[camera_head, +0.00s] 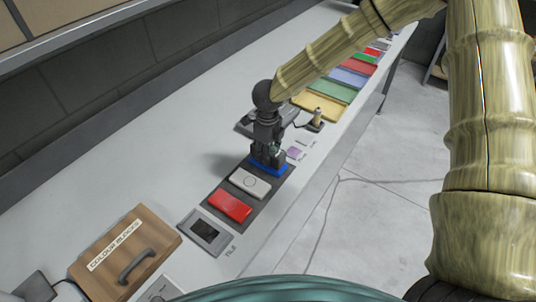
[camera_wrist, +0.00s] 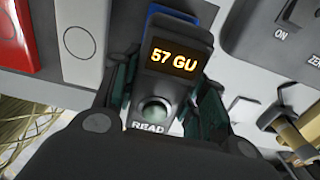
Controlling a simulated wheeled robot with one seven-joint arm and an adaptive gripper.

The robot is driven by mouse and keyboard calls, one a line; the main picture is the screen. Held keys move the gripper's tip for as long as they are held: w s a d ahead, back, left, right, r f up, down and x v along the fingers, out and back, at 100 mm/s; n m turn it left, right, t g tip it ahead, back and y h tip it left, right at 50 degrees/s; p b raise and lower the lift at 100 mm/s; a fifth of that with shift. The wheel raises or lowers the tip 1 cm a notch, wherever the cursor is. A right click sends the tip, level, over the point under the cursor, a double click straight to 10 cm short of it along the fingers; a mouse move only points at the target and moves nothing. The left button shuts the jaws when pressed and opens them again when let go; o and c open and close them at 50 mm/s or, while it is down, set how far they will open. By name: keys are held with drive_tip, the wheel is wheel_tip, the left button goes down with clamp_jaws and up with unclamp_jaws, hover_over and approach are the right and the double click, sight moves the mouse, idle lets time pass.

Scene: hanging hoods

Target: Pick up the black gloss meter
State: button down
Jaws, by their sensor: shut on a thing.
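The black gloss meter (camera_wrist: 185,36) shows close up in the wrist view, with an orange display reading "57 GU" and a pale round button marked READ. My gripper (camera_head: 267,150) is shut on it, with one finger on each side of its body. In the head view the gripper points down over a blue panel (camera_head: 266,168) at the far end of a dark strip, and it mostly hides the meter. A blue edge (camera_wrist: 180,14) also shows just past the meter in the wrist view. I cannot tell whether the meter touches the panel.
A white panel (camera_head: 250,183) and a red panel (camera_head: 229,206) lie beside the blue one. A grey device (camera_wrist: 262,28) with ON and ZERO labels stands close on the right in the wrist view. Coloured panels (camera_head: 318,105) line the far bench.

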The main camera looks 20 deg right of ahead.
drive_tip(key=shift+r, duration=0.4)
drive_tip(key=shift+s+r+b, duration=0.35)
drive_tip(key=shift+r+b, duration=0.3)
drive_tip(key=shift+r, duration=0.2)
drive_tip(key=s+a+b, duration=0.1)
drive_tip(key=s+b, duration=0.1)
drive_tip(key=s, duration=0.5)
drive_tip(key=s+a+r+b, duration=0.1)
drive_tip(key=s+b, duration=0.1)
drive_tip(key=s, duration=0.6)
drive_tip(key=shift+a+r, duration=0.25)
drive_tip(key=shift+r, duration=0.05)
drive_tip(key=shift+s, duration=0.1)
